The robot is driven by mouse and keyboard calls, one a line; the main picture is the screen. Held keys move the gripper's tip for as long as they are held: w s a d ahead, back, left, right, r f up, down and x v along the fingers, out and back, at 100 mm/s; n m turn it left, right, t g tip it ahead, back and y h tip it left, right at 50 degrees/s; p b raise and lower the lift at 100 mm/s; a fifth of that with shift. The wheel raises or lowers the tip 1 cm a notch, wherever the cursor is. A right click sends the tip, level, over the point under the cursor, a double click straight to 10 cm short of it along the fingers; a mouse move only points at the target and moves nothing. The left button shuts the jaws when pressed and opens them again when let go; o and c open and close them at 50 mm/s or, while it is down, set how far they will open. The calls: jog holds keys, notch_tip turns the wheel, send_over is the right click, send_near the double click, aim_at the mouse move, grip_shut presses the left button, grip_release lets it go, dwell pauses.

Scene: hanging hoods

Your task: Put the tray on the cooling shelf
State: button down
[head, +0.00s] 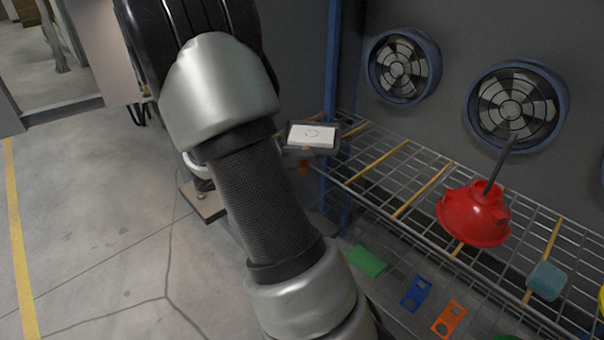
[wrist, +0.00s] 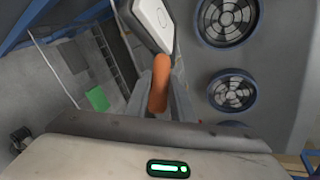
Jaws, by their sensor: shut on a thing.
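The tray (head: 313,150) is dark grey with a flat white piece (head: 311,135) bearing a thin ring mark on top. In the head view it is at the left end of the wire cooling shelf (head: 420,188); I cannot tell whether it touches the shelf. In the wrist view the tray (wrist: 168,45) shows at the top, tilted. Its orange handle (wrist: 160,82) is between the fingers of my gripper (wrist: 161,88), which is shut on it. In the head view my arm hides most of the gripper.
Yellow strips divide the shelf. A red dome with a dark stick (head: 473,212) and a teal block (head: 546,280) are to the right. Green (head: 366,261), blue (head: 415,293) and orange (head: 449,319) flat pieces lie lower. A blue post (head: 332,60) stands near the tray. Two fans (head: 403,68) are behind.

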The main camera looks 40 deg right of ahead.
jog(key=shift+f+b, duration=0.55)
jog(key=shift+f, duration=1.75)
jog(key=c, duration=1.5)
grip_release()
jog(key=shift+c, duration=0.2)
